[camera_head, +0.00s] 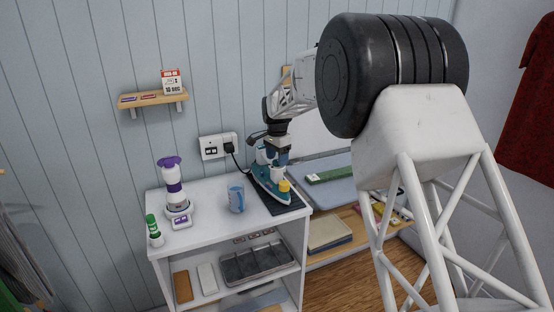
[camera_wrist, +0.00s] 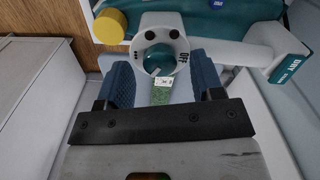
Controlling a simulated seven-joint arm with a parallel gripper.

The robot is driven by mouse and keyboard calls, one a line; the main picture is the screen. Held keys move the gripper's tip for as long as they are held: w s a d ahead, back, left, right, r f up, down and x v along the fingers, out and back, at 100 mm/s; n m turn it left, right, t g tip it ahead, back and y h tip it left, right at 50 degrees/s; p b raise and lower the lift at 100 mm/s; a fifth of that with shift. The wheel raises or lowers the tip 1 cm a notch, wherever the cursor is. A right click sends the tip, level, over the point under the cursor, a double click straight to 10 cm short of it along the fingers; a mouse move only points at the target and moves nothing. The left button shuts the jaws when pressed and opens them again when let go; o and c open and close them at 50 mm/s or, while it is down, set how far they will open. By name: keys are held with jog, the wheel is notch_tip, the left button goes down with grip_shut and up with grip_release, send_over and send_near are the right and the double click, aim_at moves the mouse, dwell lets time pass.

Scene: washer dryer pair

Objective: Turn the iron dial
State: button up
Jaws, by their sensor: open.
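The iron (camera_head: 268,182) is teal and white and stands on a dark mat (camera_head: 287,207) on the white cabinet top. In the wrist view its round teal dial (camera_wrist: 158,60) sits in a white surround marked "OFF", with a pale pointer label below it. My gripper (camera_wrist: 163,82) is open, with one blue padded finger on each side below the dial. The fingertips come close to the dial's lower edge; I cannot tell whether they touch it. In the head view my gripper (camera_head: 273,155) is directly over the iron and hides its top, including the dial.
A wall socket (camera_head: 212,148) with a plugged cord is behind.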

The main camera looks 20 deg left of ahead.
jog(key=shift+r, duration=3.55)
jog(key=shift+d+r, duration=0.15)
jog(key=shift+d, duration=0.05)
jog(key=s+d+r+n, duration=0.1)
jog(key=s+d+r, duration=0.4)
jog(key=d, duration=0.6)
jog(key=s+d+r+n+t, duration=0.1)
jog(key=s+d+r, duration=0.1)
jog(key=s+d, duration=0.7)
jog(key=s+d+r+n, duration=0.1)
jog(key=s+d+r, duration=0.3)
jog(key=d, duration=0.9)
jog(key=s+d+f+n+t, duration=0.1)
jog(key=s+d+f, duration=0.1)
jog(key=s+d, duration=1.3)
jog(key=s+d+f+n, duration=0.1)
jog(key=s+d+f, duration=0.1)
jog(key=s, duration=0.7)
jog(key=s+d+f, duration=0.3)
jog(key=s+f, duration=0.2)
jog(key=s, duration=0.5)
jog(key=shift+s+f+n+t, duration=0.15)
jog(key=shift+n+t, duration=0.15)
jog(key=shift+n, duration=0.1)
